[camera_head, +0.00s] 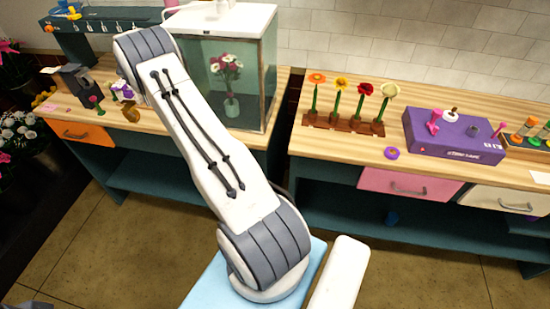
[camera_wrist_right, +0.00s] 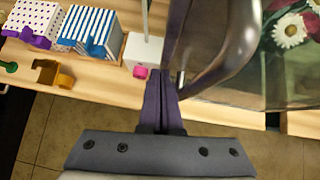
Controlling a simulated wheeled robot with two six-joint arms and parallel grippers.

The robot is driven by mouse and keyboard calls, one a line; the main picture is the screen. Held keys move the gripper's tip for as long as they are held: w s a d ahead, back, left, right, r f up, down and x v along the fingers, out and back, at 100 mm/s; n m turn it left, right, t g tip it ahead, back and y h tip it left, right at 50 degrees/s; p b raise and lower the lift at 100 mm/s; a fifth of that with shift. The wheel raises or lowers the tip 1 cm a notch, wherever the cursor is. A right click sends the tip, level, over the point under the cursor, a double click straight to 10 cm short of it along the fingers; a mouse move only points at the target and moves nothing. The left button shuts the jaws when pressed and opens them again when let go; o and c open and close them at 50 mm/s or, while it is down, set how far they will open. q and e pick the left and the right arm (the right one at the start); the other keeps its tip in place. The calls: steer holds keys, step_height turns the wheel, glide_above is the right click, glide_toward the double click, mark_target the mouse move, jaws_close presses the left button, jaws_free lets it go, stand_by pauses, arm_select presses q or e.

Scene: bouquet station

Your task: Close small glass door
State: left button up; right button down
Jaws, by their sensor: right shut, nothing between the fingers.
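The small glass cabinet (camera_head: 250,75) with a white top stands on the left counter, a bouquet in a vase (camera_head: 231,85) inside. My right arm crosses in front of its left side and hides that part, so how far the door stands open cannot be told. In the right wrist view, the glass (camera_wrist_right: 285,85) fills the right side, with a large curved handle-like piece (camera_wrist_right: 235,60) near it. My right gripper (camera_wrist_right: 160,80) is shut and empty, just left of this piece; whether they touch is unclear. The head view hides this gripper. My left gripper is out of view.
On the right counter stand a wooden flower rack (camera_head: 342,123) and a purple box (camera_head: 453,137). A floor gap separates the counters.

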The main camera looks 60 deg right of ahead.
steer(key=shift+d+r, duration=0.2)
steer(key=shift+d, duration=0.15)
steer(key=s+a+r+b, duration=0.3)
steer(key=a+r+b, duration=0.2)
steer(key=a, duration=0.6)
steer(key=shift+a+r+b, duration=0.2)
steer(key=shift+r+b, duration=0.15)
steer(key=shift+r, duration=0.55)
